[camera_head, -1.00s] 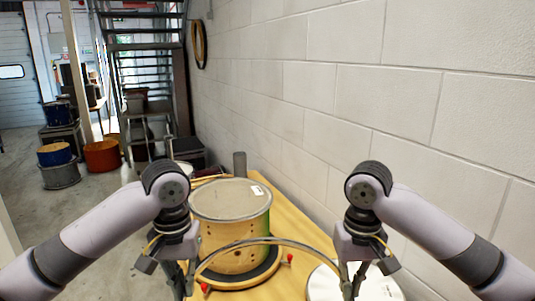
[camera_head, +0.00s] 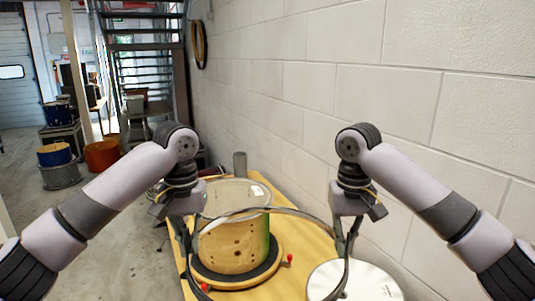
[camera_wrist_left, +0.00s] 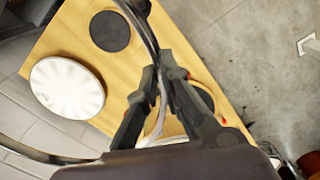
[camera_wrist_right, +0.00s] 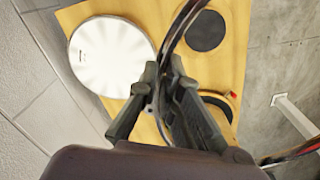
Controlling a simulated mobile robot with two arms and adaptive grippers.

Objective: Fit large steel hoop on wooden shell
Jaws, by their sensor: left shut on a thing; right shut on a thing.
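The wooden shell (camera_head: 232,250) stands upright on a round turntable with a dark pad (camera_head: 270,277) and red knobs. A pale translucent head with a small label (camera_head: 238,190) covers its top. The large steel hoop (camera_head: 285,211) is held between my two grippers, and its far arc crosses in front of the shell's upper part. My left gripper (camera_head: 190,262) is shut on the hoop's left side; the hoop also shows in the left wrist view (camera_wrist_left: 144,28). My right gripper (camera_head: 346,250) is shut on its right side. The hoop is apart from the table; its near part is partly out of view.
A white round drumhead (camera_head: 365,284) lies on the wooden table (camera_head: 300,245) at the front right. A black round pad (camera_wrist_left: 110,31) shows on the table in the wrist views. A grey cylinder (camera_head: 240,164) stands behind the shell. A block wall (camera_head: 430,110) runs along the right.

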